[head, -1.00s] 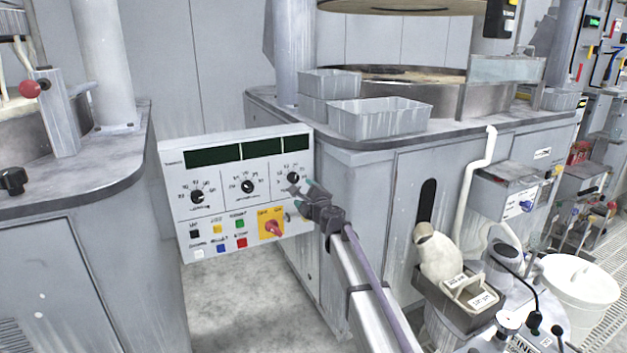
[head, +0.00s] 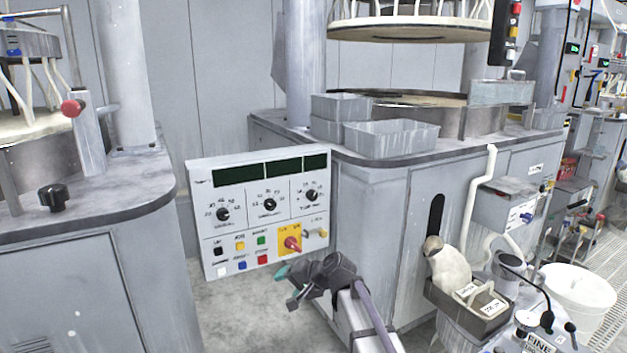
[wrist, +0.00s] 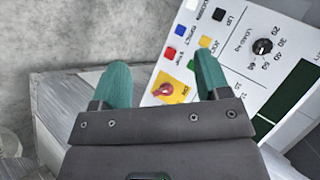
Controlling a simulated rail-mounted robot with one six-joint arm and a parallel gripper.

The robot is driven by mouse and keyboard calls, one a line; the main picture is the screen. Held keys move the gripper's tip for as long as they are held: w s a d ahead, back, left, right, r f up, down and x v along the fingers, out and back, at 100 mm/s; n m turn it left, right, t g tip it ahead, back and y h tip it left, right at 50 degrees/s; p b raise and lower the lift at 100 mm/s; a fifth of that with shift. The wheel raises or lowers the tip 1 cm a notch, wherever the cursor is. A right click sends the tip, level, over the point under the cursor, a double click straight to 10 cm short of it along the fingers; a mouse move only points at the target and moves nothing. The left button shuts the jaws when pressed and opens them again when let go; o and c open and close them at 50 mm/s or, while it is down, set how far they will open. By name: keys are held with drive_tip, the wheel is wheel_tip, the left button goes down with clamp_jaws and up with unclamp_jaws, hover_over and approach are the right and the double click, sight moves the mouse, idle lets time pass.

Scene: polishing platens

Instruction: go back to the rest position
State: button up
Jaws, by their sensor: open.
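My gripper (head: 286,286) is open and empty in the head view, below the lower right corner of the control panel. Its two teal fingers stand apart in the wrist view (wrist: 160,88), with nothing between them touching either one. The white control panel (head: 262,173) has dark displays, three black knobs and several coloured buttons. Its red rotary switch (head: 292,243) sits on a yellow plate. The panel also shows in the wrist view (wrist: 225,62), turned, with the red switch (wrist: 167,90) seen between the fingertips.
The left machine cabinet (head: 80,270) has a black knob and a red knob on top. The right cabinet (head: 375,220) carries grey trays (head: 390,138). A bin with a bottle (head: 448,265) and a white bucket (head: 578,295) stand at the lower right. Grey floor shows between the cabinets.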

drive_tip(key=s+d+f+n+g+h, duration=0.25)
drive_tip(key=s+d+f+h, duration=0.2)
drive_tip(key=s+d, duration=0.7)
drive_tip(key=s+d+f+n+g+h, duration=0.1)
drive_tip(key=s+d+f+g+h, duration=0.3)
drive_tip(key=s+d, duration=0.75)
drive_tip(key=s+r+t+p, duration=0.1)
drive_tip(key=s+r+p, duration=0.2)
drive_tip(key=r+p, duration=2.6)
drive_tip(key=shift+s+r+m+h+p, duration=0.15)
drive_tip(key=shift+r+m+h+p, duration=0.25)
drive_tip(key=shift+r, duration=0.65)
